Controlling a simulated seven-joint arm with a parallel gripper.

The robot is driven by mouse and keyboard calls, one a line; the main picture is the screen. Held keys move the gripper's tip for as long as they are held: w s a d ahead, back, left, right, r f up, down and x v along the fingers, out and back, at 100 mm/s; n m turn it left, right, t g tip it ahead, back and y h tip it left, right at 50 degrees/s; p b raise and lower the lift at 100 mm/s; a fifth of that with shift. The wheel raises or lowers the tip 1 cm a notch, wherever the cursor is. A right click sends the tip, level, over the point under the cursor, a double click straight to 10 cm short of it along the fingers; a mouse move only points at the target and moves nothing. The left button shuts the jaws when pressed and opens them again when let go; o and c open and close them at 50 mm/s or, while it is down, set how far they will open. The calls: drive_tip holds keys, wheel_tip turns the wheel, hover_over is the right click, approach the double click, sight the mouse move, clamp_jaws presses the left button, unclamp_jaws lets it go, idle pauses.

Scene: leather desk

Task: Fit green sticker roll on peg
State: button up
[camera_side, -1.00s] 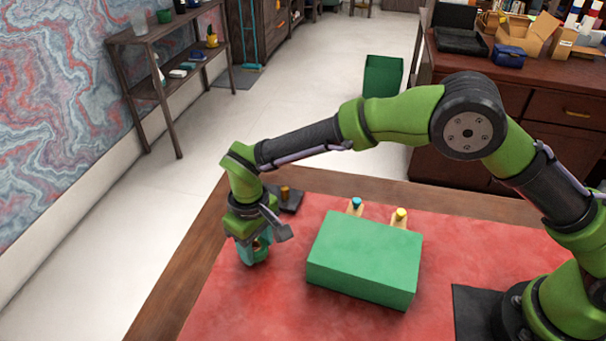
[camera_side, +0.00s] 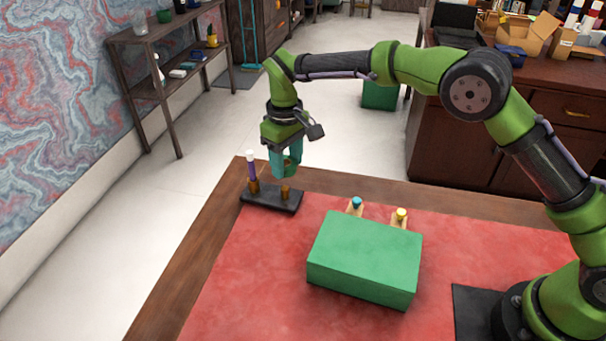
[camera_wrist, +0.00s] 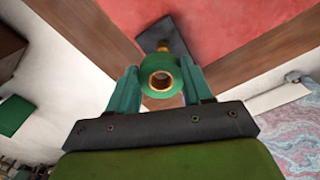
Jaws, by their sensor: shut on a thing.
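The green sticker roll (camera_side: 291,169), a ring with a brown core, is held up in my gripper (camera_side: 286,164). In the wrist view the roll (camera_wrist: 160,68) sits between the two teal fingers, with its hole facing the camera. A dark peg base (camera_side: 271,200) lies near the desk's far left corner. It bears a short brown peg (camera_side: 285,191) and a taller post (camera_side: 252,175) with a purple section and white top. In the side view the roll appears above the short peg, apart from it. In the wrist view the base (camera_wrist: 176,44) is partly hidden behind the roll.
A large green box (camera_side: 364,258) stands on the red desk top (camera_side: 250,285), right of the peg base. Two small items with a blue top (camera_side: 356,203) and a yellow top (camera_side: 401,214) stand behind it. The red area left of the box is clear.

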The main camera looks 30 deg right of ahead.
sight(287, 189)
drive_tip(key=shift+a+r+n, duration=0.1)
drive_tip(key=shift+n, duration=0.2)
drive_tip(key=shift+f, duration=2.25)
drive_tip(key=shift+f, duration=1.95)
drive_tip(key=o, duration=1.1)
drive_tip(key=shift+r, duration=4)
